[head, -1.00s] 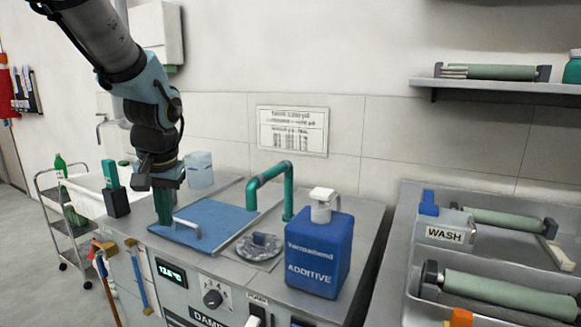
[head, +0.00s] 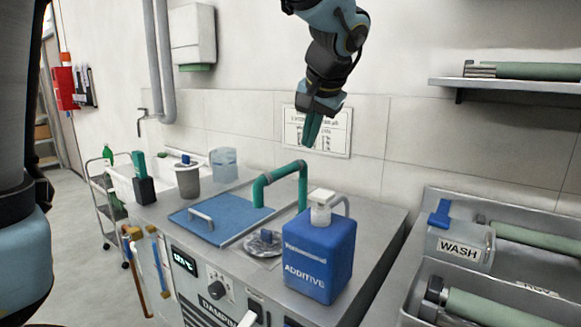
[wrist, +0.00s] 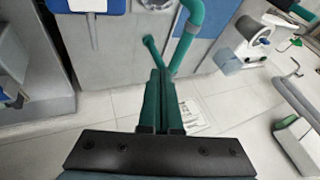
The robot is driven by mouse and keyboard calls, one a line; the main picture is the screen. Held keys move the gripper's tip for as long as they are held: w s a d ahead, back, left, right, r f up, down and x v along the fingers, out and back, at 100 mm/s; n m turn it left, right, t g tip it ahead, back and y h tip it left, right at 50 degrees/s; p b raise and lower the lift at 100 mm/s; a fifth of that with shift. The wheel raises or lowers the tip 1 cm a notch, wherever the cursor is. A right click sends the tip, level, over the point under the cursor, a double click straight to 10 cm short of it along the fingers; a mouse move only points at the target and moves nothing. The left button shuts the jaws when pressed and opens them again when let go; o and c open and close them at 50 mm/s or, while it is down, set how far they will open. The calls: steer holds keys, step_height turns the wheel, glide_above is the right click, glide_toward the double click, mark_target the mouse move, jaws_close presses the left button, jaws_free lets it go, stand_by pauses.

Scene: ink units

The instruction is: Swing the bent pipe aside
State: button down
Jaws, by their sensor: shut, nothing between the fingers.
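The bent teal pipe (head: 284,171) stands on the steel counter as an arch. Its left end comes down over the blue lid (head: 190,228) and its right leg stands behind the additive jug. My gripper (head: 309,146) is shut and empty, pointing down just above and slightly right of the pipe's top bend in the head view. The gap in depth is hard to judge. In the wrist view the shut fingers (wrist: 160,74) appear close beside the pipe (wrist: 188,38); I cannot tell whether they touch it.
A blue additive jug (head: 322,255) with a white cap stands right of the pipe. A round metal dish (head: 262,249) lies in front of it. A grey cup (head: 188,181) stands behind the lid. A wash tray (head: 398,300) with rollers is at the right. The wall is close behind.

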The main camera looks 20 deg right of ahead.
mark_target(287, 166)
steer(key=shift+w+f, duration=0.1)
steer(key=shift+f, duration=0.05)
steer(key=shift+w+a+f+p, duration=0.15)
steer(key=shift+w+f+p, duration=0.5)
steer(key=shift+w+f, duration=0.85)
steer(key=shift+w+a+f+p, duration=0.2)
steer(key=shift+w+f+p, duration=0.5)
steer(key=shift+w+f, duration=0.75)
steer(key=shift+w+a+f+p, duration=0.15)
steer(key=shift+w+f+p, duration=0.5)
steer(key=shift+w+f, duration=0.85)
